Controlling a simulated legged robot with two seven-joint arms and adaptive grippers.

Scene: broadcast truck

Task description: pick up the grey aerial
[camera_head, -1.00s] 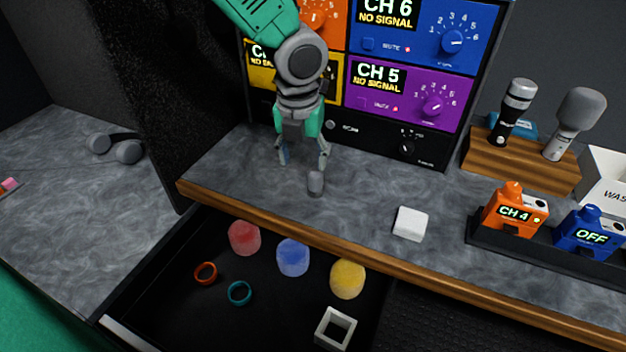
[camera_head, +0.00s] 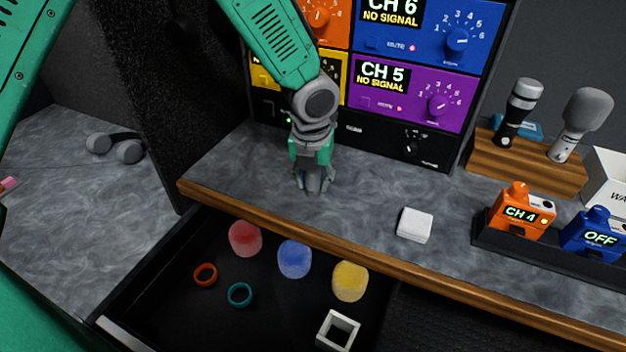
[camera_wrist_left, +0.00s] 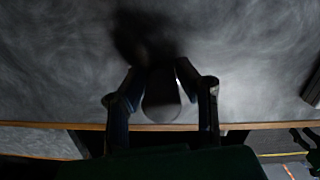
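The grey aerial (camera_wrist_left: 162,98) is a small grey rounded piece on the grey counter near its wooden front edge. In the head view it is mostly hidden by my left gripper (camera_head: 314,186), which reaches down to the counter around it. In the left wrist view the two fingers of my left gripper (camera_wrist_left: 160,76) are angled inward, one on each side of the aerial, and their tips appear to touch it. The aerial seems to be still at counter level.
A white block (camera_head: 414,225) lies right of the gripper. The orange pack (camera_head: 520,212) and blue pack (camera_head: 597,235) sit in a dark tray at the right. Behind is the channel panel (camera_head: 408,95). An open black drawer (camera_head: 270,322) with colored pieces lies below the edge.

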